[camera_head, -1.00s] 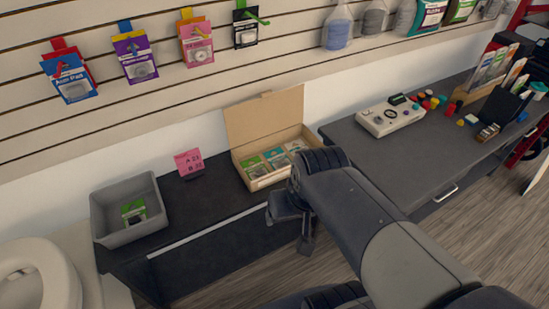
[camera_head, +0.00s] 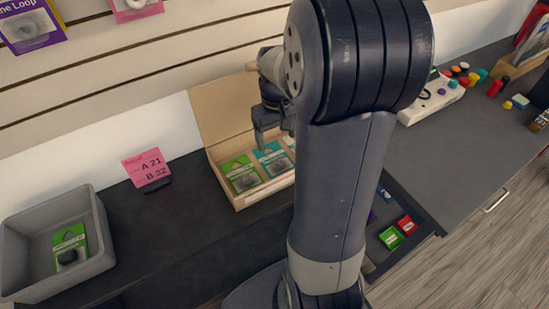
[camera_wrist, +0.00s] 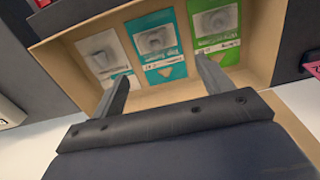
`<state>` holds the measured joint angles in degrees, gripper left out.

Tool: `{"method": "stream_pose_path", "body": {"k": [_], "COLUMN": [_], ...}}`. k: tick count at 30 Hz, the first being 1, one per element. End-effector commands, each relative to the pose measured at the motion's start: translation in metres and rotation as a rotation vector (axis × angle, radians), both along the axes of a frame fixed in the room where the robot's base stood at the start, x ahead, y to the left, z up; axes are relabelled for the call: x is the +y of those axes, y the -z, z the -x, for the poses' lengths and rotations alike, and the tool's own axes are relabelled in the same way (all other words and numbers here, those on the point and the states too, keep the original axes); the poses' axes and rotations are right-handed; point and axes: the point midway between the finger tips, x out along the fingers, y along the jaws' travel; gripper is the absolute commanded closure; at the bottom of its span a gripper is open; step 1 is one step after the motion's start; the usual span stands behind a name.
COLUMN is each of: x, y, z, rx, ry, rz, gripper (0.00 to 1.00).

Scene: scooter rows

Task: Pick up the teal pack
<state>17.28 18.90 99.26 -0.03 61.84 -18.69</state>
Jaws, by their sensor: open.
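The teal pack (camera_head: 272,160) lies in the open cardboard box (camera_head: 238,203), between a green pack (camera_head: 241,174) and a pale pack partly hidden by my arm. In the wrist view the teal pack (camera_wrist: 155,45) is in the middle of the row, with the green pack (camera_wrist: 214,30) on its right and the pale pack (camera_wrist: 104,55) on its left. My gripper (camera_head: 272,132) is above the box, over the teal pack. In the wrist view my gripper (camera_wrist: 163,82) is open and empty, with its two fingers on either side of the teal pack's near end.
A grey bin (camera_head: 103,237) with a green pack stands at the left. A pink sign (camera_head: 147,168) stands between bin and box. The box's raised lid (camera_head: 213,108) is behind the packs. An open drawer (camera_head: 420,228) holds small packs at the right.

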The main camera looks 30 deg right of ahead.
Motion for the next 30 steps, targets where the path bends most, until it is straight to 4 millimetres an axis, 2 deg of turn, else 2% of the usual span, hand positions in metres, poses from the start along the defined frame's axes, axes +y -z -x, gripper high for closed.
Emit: {"method": "stream_pose_path", "body": {"k": [3,11,20,30], "x": [0.0,-0.001,-0.006,-0.006], "y": [0.022,0.044,0.086,0.092], "z": [0.001,0.001,0.001,0.001], "rx": [0.004,0.001,0.004,0.0], "ry": [0.0,0.001,0.002,0.001], "rz": [-0.002,-0.001,-0.002,0.0], "gripper": [0.25,0.25,0.25,0.26]}}
